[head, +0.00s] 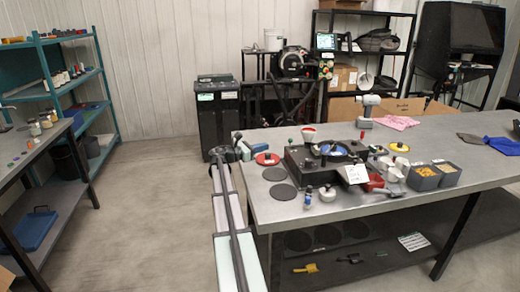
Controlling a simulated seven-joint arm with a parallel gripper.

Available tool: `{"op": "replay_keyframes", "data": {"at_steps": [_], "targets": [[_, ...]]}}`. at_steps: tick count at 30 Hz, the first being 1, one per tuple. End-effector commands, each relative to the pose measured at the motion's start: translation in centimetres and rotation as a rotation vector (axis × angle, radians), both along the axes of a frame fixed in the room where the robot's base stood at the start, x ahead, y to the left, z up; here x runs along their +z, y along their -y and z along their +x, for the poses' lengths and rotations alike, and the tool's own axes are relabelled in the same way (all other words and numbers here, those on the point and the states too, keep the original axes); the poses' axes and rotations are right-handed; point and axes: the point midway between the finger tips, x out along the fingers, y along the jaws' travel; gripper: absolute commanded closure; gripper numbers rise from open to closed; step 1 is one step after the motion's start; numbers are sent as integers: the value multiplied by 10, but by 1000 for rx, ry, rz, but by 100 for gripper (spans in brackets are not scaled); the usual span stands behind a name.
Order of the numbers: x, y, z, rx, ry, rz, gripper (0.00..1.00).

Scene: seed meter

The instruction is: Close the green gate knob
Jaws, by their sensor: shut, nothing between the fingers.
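The seed meter, a black box (300,166) with a round blue-rimmed plate on top, stands on the grey table. A small green knob (290,141) shows at its back left, upright on a thin stem. It is too small to tell whether the gate is open or shut. A white card leans at the front right of the box.
A red-and-white cup (308,134) stands just behind the meter. Dark discs (284,192) lie left of it. Two grey bins (424,178) with yellowish contents, a red scoop and lidded pots crowd its right. The table's right part (440,140) is mostly clear.

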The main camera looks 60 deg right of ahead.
Motion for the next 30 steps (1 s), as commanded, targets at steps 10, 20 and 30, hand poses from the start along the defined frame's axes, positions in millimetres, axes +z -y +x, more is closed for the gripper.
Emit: {"op": "replay_keyframes", "data": {"at_steps": [10,20,30], "targets": [[-1,54,-30,-1,1,0,100],[-1,85,-49,0,2,0,100],[-1,89,-52,1,2,0,100]]}}
